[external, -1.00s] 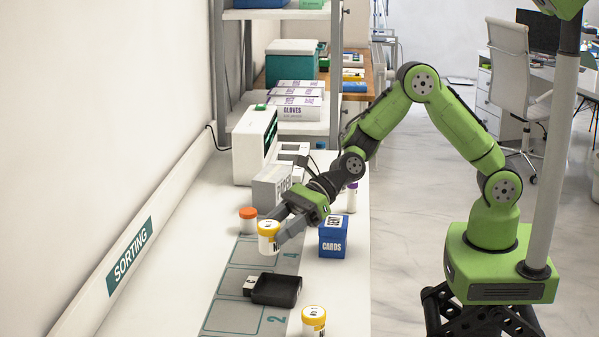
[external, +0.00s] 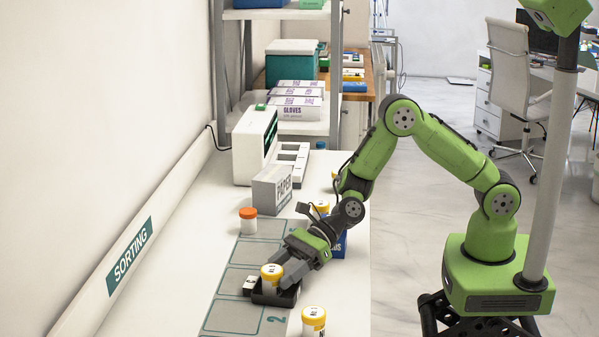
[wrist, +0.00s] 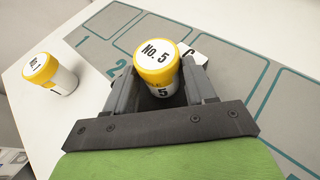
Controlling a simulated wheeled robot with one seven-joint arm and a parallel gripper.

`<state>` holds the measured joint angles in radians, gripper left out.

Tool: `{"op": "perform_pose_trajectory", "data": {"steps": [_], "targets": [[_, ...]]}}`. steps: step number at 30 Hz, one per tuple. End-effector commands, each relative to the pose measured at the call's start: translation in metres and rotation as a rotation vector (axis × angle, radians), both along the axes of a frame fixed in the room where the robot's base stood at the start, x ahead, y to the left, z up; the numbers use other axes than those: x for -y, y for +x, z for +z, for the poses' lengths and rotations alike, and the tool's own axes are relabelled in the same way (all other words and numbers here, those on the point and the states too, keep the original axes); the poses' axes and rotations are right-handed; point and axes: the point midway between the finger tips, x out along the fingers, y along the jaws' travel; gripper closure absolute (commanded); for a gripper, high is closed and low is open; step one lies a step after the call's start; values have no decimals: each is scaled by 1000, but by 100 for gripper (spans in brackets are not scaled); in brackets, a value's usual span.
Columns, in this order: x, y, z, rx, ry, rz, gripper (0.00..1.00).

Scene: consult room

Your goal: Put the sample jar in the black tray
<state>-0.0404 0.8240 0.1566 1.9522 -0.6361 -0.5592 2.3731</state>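The sample jar (external: 271,281) is white with a yellow lid. In the wrist view its lid reads "No. 5" (wrist: 157,62). My gripper (external: 276,279) has a finger on each side of the jar and looks shut on it. The jar is upright at the black tray (external: 289,299), inside its outline in the external view. Whether its base rests on the tray floor is hidden. The fingers also show around the jar in the wrist view (wrist: 158,85), where the tray is mostly hidden.
Another yellow-lidded jar (external: 313,322) stands right of the tray, near the front. An orange-lidded jar (external: 248,221) stands farther back. A blue box (external: 339,245) is partly behind my arm. A grey paper box (external: 272,190) stands behind. The numbered mat (external: 232,317) has bare cells.

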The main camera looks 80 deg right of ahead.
Motion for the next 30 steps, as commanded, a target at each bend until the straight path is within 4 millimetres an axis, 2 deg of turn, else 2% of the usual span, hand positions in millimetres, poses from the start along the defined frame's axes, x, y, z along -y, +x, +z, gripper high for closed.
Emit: {"op": "perform_pose_trajectory", "data": {"steps": [1, 3, 12, 22, 30], "targets": [[0, 0, 1, 0, 0, 0, 36], [0, 0, 1, 0, 0, 0, 26], [0, 0, 5, 1, 0, 0, 26], [43, -40, 28, -2, 0, -5, 26], [49, -49, 33, 0, 0, 1, 26]]}}
